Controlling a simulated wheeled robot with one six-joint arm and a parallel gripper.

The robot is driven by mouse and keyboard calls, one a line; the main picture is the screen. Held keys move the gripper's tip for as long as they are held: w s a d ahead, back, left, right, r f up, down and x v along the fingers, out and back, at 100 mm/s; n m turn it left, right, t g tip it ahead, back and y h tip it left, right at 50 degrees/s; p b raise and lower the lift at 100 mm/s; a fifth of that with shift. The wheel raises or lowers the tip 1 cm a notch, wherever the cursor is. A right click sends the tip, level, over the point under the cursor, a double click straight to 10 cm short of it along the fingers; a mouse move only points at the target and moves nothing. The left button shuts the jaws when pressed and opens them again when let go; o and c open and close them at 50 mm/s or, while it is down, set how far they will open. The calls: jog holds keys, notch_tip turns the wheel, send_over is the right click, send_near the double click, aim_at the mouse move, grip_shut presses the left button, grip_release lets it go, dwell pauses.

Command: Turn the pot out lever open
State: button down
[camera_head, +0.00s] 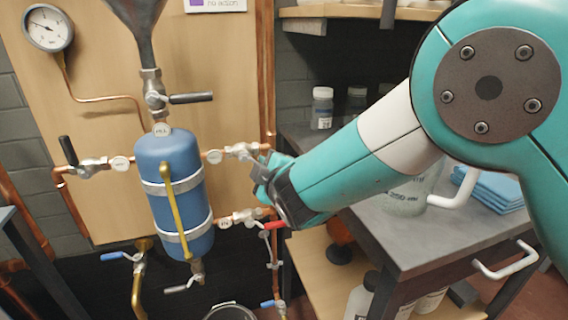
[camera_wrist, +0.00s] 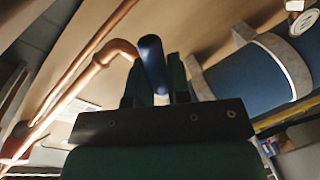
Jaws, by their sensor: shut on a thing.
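The blue pot (camera_head: 175,190) is strapped to a wooden panel and also shows at the right of the wrist view (camera_wrist: 245,85). Pipe valves join it on both sides. The upper right valve (camera_head: 243,151) has a small round tag (camera_head: 214,157), too small to read. My gripper (camera_head: 262,178) is beside this valve and hides its lever in the head view. In the wrist view, my gripper's dark fingers (camera_wrist: 154,85) are shut around a dark blue lever handle (camera_wrist: 152,58). The handle's tip sticks out beyond them. I cannot confirm from its tag that this is pot out.
A red lever (camera_head: 273,225) on the lower right valve is just below my gripper. A black lever (camera_head: 67,150) is at the left valve, another (camera_head: 191,98) above the pot. Vertical copper pipes (camera_head: 266,70) run close by. A grey cart (camera_head: 400,245) with bottles stands under my arm.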

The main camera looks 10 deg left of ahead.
jog(key=shift+r+n, duration=0.2)
jog(key=shift+n, duration=0.2)
dwell(0.3)
jog(key=c, duration=1.1)
grip_release()
jog(key=shift+f, duration=0.1)
